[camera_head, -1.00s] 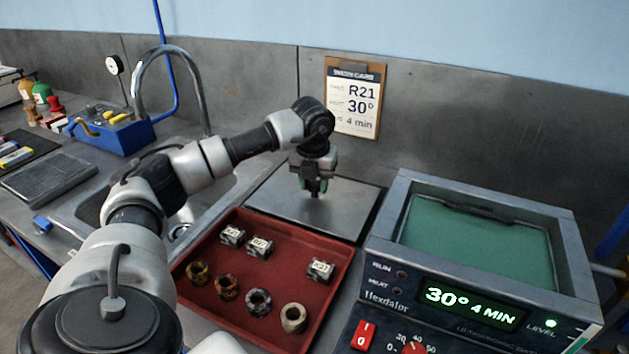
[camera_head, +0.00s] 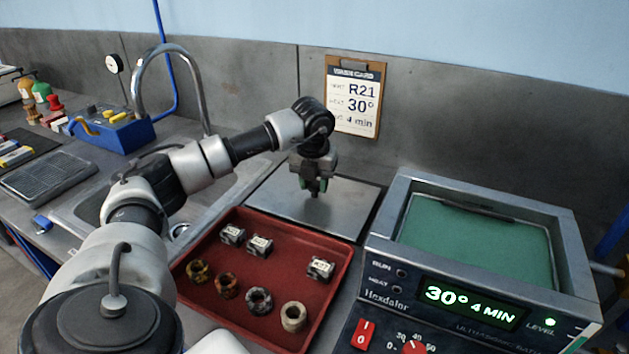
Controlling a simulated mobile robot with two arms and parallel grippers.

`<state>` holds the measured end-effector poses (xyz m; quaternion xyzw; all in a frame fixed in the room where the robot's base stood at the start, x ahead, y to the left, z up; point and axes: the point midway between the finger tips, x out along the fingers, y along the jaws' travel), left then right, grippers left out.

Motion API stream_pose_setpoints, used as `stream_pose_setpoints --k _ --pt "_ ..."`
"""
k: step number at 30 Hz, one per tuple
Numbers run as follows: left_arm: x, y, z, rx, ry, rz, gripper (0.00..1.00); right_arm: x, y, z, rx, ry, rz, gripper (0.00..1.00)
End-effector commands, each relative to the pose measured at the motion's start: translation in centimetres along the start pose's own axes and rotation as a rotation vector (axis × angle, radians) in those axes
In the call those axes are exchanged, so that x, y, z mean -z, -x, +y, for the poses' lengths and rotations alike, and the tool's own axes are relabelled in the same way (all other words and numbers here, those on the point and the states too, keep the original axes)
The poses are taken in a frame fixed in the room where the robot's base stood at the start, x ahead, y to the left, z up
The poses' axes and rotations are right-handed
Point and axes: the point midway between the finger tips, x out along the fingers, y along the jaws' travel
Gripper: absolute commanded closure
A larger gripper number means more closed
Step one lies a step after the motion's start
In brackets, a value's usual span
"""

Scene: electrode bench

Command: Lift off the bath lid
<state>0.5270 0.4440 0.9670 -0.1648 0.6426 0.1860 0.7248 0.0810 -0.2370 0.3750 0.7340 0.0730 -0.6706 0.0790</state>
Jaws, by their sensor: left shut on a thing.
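The bath lid (camera_head: 345,212) is a flat grey metal plate lying left of the ultrasonic bath, behind the red tray. My left gripper (camera_head: 316,190) points down over the lid's middle, shut on the lid's small handle, which the fingers mostly hide. I cannot tell whether the lid is flat on the bench or slightly raised. The bath (camera_head: 398,212) stands at the right with its top uncovered, showing green liquid (camera_head: 480,243). Its display reads 30° 4 MIN. My right gripper is not in view.
A red tray (camera_head: 330,310) in front of the lid holds several ring-shaped and block-shaped pieces. A wash card (camera_head: 354,100) on a clipboard stands against the back wall. A sink with a curved tap (camera_head: 138,75) and a blue box (camera_head: 115,135) are at the left.

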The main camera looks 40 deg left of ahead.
Motion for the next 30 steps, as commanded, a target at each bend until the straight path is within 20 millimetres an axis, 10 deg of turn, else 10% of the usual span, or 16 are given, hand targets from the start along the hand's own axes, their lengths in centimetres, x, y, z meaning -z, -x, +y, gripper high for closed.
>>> stream_pose_setpoints --k 25,26,30 --pt "0.09 -0.96 -0.02 0.001 0.0 -0.002 1.0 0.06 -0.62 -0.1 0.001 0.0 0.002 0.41" --pt "0.08 -0.91 -0.01 0.001 0.0 -0.002 0.59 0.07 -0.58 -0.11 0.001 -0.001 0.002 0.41" --pt "0.1 -0.94 -0.01 0.001 0.0 -0.001 0.38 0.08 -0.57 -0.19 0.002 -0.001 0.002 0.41"
